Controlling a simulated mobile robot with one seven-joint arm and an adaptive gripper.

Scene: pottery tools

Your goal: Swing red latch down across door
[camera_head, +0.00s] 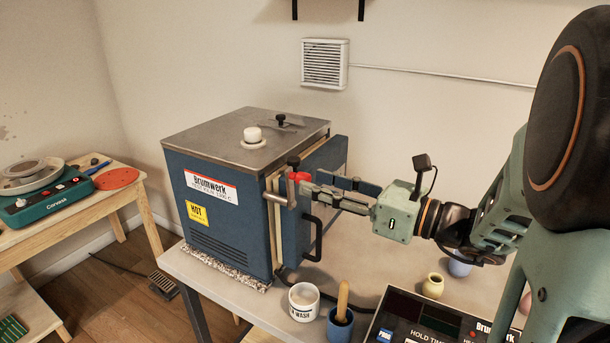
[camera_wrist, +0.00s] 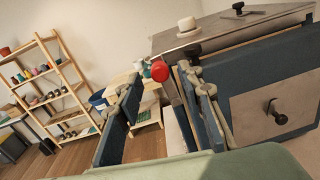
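The kiln (camera_head: 225,215) is a blue box with a grey metal top on the table. Its blue door (camera_head: 328,160) is on the right side, with a black handle (camera_head: 316,240). The red latch end (camera_head: 300,176) shows at the door's near edge, beside a metal bar. In the wrist view it is a round red knob (camera_wrist: 160,71). My gripper (camera_head: 310,189) reaches in from the right, its fingertips close to the latch. In the wrist view the fingers (camera_wrist: 160,84) are apart, with the red knob showing between their tips. Contact cannot be told; the fingers hide part of the latch.
A white cup (camera_head: 304,301), a blue cup with a wooden handle (camera_head: 341,325) and a control box (camera_head: 425,325) stand on the table in front. A small yellow pot (camera_head: 433,286) is below my arm. A side table with a pottery wheel (camera_head: 45,195) stands at left.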

